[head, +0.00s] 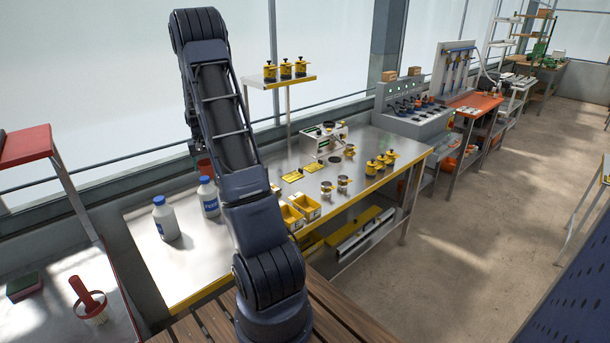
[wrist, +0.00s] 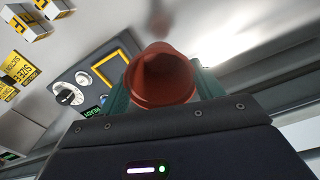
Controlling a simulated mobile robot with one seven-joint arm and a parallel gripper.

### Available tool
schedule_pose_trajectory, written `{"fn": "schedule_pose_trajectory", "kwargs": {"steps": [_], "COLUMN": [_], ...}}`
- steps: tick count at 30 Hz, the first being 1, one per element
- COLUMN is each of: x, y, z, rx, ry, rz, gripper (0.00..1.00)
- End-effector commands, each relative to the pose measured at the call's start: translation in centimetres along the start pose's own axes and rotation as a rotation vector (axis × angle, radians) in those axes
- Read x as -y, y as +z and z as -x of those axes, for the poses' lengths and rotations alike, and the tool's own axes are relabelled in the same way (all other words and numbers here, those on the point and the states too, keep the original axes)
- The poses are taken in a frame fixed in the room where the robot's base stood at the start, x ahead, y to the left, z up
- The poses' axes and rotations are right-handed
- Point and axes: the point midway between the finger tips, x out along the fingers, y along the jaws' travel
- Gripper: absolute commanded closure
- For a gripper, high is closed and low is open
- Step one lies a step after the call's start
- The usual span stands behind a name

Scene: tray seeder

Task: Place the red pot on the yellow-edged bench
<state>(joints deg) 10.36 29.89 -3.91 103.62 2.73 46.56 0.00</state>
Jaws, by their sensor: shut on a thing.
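The red pot (wrist: 162,78) is between the teal fingers of my gripper (wrist: 163,88) in the wrist view. My gripper is shut on it. A blurred red reflection lies on the shiny surface beyond the pot, with a gap between, so the pot appears held above it. In the head view a red piece, likely the pot (head: 205,168), shows just left of my arm behind a white bottle; my gripper is hidden there by my arm. The yellow-edged bench (head: 208,288) is a long steel table under my arm, with a yellow front edge.
Two white bottles (head: 166,220) (head: 208,198) stand at the bench's left part. Yellow bins (head: 291,217), small pots and a scale-like device (head: 324,137) stand farther right. The wrist view shows a dial panel (wrist: 70,95) left of the pot. Bare steel lies at the bench's front left.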

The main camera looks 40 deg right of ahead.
Motion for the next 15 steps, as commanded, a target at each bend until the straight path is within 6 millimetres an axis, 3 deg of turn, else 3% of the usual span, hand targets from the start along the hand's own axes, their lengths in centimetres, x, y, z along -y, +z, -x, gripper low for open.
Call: {"fn": "schedule_pose_trajectory", "kwargs": {"steps": [3,15], "x": [-4.4,-17.5], "y": [0.3,3.0], "z": [0.0,0.3], "rx": [0.0,0.001], "ry": [0.0,0.0], "rz": [0.001,0.025], "gripper": [0.56,0.56]}}
